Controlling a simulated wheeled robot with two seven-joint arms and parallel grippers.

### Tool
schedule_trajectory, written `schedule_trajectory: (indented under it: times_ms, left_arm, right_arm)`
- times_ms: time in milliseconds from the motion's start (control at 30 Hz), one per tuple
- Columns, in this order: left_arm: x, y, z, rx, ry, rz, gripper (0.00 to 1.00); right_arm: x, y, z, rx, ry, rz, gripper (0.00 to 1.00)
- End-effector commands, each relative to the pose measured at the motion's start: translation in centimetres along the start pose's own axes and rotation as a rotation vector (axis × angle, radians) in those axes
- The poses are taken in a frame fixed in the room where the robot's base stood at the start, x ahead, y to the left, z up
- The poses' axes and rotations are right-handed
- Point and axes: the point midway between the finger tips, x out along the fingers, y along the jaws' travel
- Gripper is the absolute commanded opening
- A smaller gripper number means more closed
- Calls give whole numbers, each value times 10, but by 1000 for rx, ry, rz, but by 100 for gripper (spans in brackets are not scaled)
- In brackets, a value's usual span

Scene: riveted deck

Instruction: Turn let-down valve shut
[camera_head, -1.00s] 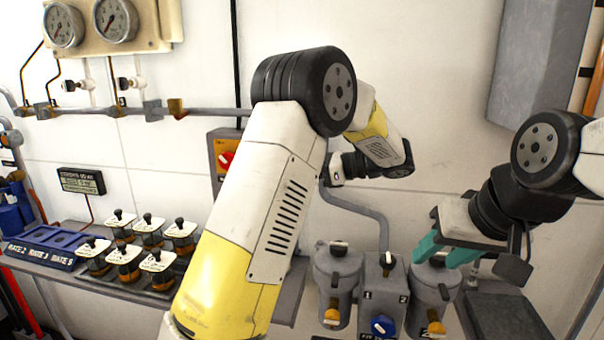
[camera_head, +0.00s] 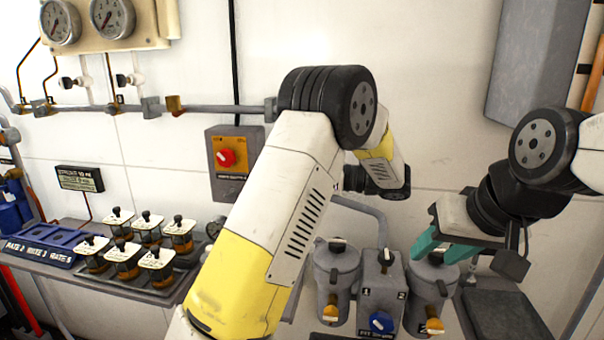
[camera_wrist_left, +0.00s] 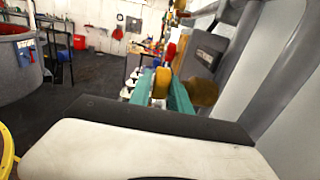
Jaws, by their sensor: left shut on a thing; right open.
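In the left wrist view, the teal fingers of my left gripper (camera_wrist_left: 163,94) are shut on a round yellow knob (camera_wrist_left: 161,80). I take this knob for the let-down valve's handle, but no label shows. A brown-orange round part (camera_wrist_left: 203,92) sits just right of the fingers. In the head view my left arm hides this gripper and the knob. My right gripper (camera_head: 437,254) is open, its teal fingers pointing down by the top of the right grey canister (camera_head: 422,294). I cannot tell whether they touch it.
A red rotary switch (camera_head: 226,157) is on a wall box left of my left elbow. Lidded jars (camera_head: 123,262) stand on the shelf at left. A left canister (camera_head: 336,271) and a block with a blue knob (camera_head: 381,322) are below. Two gauges (camera_head: 112,17) hang upper left.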

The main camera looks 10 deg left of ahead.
Motion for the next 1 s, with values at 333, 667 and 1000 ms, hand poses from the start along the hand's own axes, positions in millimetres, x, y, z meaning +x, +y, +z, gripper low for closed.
schedule_trajectory:
  times_ms: [333, 667, 1000]
  left_arm:
    - [0, 0, 0, 0, 0, 0, 45]
    - [-28, 0, -1, 0, 1, -3, 45]
    - [-75, 0, 0, -1, 0, -2, 45]
  right_arm:
    - [0, 0, 0, 0, 0, 0, 43]
    - [0, 0, 0, 0, 0, 0, 43]
    - [0, 0, 0, 0, 0, 0, 43]
